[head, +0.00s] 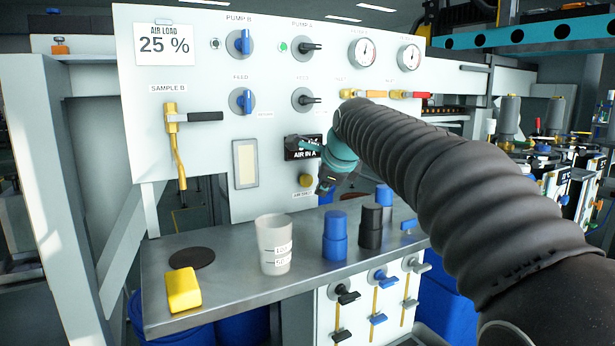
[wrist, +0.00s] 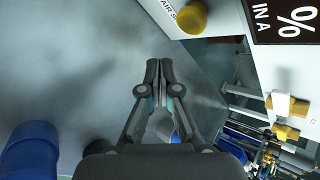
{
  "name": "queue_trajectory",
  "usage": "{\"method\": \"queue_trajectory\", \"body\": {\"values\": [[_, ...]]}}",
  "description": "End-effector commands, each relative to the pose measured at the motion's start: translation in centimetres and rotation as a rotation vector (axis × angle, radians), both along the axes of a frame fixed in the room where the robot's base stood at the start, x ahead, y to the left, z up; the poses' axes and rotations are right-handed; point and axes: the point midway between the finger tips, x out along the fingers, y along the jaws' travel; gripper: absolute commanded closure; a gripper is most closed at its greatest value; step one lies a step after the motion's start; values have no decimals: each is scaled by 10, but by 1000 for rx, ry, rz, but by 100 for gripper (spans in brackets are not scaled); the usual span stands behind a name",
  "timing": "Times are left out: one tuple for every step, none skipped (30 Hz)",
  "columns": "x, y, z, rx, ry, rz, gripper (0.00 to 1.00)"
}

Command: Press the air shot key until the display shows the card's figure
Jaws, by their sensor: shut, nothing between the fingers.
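The card (head: 164,44) at the panel's upper left reads "AIR LOAD 25 %". The black display (head: 303,153) is partly covered by my arm in the head view; its figure cannot be read, but "AIR IN A" shows. In the wrist view the display (wrist: 285,20) shows only a "%" sign and "IN A", its digits cut off. The round yellow air shot key (head: 306,180) sits below the display. It also shows at the top of the wrist view (wrist: 192,17). My gripper (wrist: 159,66) is shut and empty, its tips apart from the key in that picture.
A metal shelf (head: 228,283) stands below the panel, holding a beaker (head: 274,245), a yellow block (head: 183,290), and blue (head: 335,237) and black (head: 370,228) capped bottles.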

Motion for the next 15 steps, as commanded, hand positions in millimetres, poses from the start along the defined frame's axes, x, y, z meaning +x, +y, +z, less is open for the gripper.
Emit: {"method": "queue_trajectory", "body": {"values": [[5,4,2,-1,1,1,100],[8,6,4,-1,2,1,100],[12,8,3,-2,2,1,100],[14,10,3,-2,2,1,100],[16,11,3,-2,2,1,100],[18,13,3,-1,0,2,100],[20,14,3,-1,0,2,100],[21,15,2,-1,0,2,100],[23,16,2,-1,2,1,100],[24,17,1,-1,2,1,100],[25,17,1,-1,1,1,100],[26,18,1,-1,1,1,100],[26,18,1,-1,1,1,100],[26,18,0,-1,0,1,100],[26,18,0,-1,0,1,100]]}}
